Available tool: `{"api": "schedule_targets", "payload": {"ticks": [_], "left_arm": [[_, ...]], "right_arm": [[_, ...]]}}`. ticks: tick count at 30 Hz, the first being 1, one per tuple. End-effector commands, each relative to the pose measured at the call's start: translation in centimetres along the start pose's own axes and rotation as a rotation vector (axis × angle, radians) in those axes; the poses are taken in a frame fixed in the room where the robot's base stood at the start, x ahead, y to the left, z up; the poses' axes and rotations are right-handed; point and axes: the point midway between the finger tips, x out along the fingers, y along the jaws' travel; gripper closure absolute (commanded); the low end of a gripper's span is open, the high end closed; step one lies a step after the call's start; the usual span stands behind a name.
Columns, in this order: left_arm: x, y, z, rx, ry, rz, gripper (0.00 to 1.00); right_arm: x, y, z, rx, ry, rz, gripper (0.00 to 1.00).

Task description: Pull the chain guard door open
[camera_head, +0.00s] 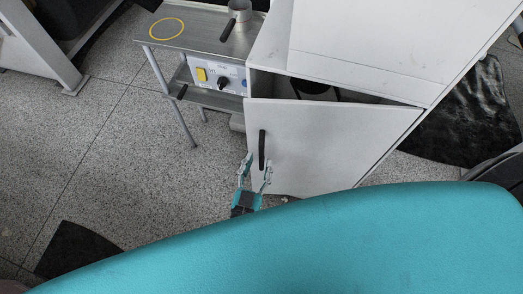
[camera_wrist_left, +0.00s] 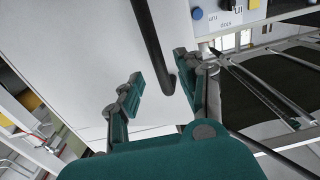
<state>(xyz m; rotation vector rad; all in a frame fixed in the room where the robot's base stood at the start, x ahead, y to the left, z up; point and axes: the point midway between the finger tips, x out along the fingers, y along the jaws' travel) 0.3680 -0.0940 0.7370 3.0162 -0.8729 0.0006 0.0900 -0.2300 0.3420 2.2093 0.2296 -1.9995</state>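The chain guard door (camera_head: 330,145) is a white panel on the white cabinet (camera_head: 375,40). It stands partly open, with a dark gap along its top edge. Its black bar handle (camera_head: 262,148) is upright near the door's left edge. My left gripper (camera_head: 257,172) is open at the handle's lower end, with a finger on each side. In the left wrist view the handle (camera_wrist_left: 150,40) reaches down between the spread teal fingers (camera_wrist_left: 160,75), nearer the right one; I cannot tell whether it touches. The door's white face (camera_wrist_left: 80,60) fills the left. My right gripper is not in view.
A metal table (camera_head: 200,30) with a control panel (camera_head: 218,77), yellow switch and black knob stands left of the cabinet. Speckled floor (camera_head: 110,150) is clear to the left. Dark mats (camera_head: 75,248) lie at lower left and right (camera_head: 465,115).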

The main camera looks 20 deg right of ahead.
Motion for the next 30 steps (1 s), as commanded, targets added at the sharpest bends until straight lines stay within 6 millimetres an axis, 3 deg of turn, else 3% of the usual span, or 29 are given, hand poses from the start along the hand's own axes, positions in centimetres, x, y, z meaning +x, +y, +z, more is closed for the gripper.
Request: {"api": "schedule_targets", "payload": {"ticks": [7, 19, 27, 30], "left_arm": [[3.4, 0.0, 0.0, 0.000, 0.000, 0.000, 0.62], [4.1, 0.0, 0.1, 0.001, -0.001, 0.000, 0.62], [4.1, 0.0, 0.0, 0.001, -0.001, 0.000, 0.97], [4.1, 0.0, 0.0, 0.001, -0.001, 0.000, 1.00]], "right_arm": [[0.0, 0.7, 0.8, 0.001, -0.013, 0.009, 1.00], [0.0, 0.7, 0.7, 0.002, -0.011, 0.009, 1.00], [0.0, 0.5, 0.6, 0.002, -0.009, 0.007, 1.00], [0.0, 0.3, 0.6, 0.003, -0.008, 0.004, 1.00]]}}
